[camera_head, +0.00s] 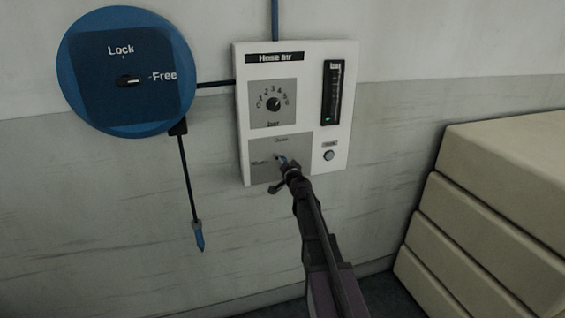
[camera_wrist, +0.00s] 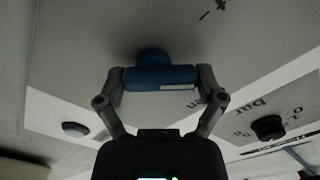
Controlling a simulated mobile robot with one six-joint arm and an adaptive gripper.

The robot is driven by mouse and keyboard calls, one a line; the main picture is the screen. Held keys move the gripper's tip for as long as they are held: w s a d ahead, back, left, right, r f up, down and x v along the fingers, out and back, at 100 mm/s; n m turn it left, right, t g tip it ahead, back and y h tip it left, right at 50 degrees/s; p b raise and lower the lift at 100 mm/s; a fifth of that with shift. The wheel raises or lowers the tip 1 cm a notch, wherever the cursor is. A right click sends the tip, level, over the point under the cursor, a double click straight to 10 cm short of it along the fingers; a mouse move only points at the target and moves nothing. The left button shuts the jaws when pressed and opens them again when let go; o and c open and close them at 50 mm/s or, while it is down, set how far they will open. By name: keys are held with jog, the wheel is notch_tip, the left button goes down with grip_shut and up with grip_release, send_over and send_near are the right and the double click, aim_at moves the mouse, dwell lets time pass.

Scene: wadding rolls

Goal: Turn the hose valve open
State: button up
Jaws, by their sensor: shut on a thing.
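The hose valve has a blue handle (camera_wrist: 160,78) on a round blue stem in the wrist view. My gripper (camera_wrist: 161,84) has a finger at each end of the handle and is shut on it. In the head view my gripper (camera_head: 286,168) is at the lower grey plate (camera_head: 262,150) of the white panel (camera_head: 297,52). My arm comes up from below and hides most of the valve there. The small lettering around the valve is too blurred to read fully.
Above the valve is a black dial (camera_head: 273,104) with numbers. A gauge (camera_head: 333,92) and a round button (camera_head: 329,155) are at the panel's right. A blue reel (camera_head: 123,115) marked Lock and Free hangs left, with a blue-tipped hose (camera_head: 199,238). Beige stacked blocks (camera_head: 500,170) stand right.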

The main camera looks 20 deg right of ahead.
jog(key=m, duration=0.4)
jog(key=shift+d+m, duration=0.15)
jog(key=shift+m, duration=0.15)
jog(key=m, duration=0.4)
jog(key=shift+d, duration=0.1)
jog(key=o, duration=0.8)
jog(key=shift+o, duration=0.2)
jog(key=s, duration=1.2)
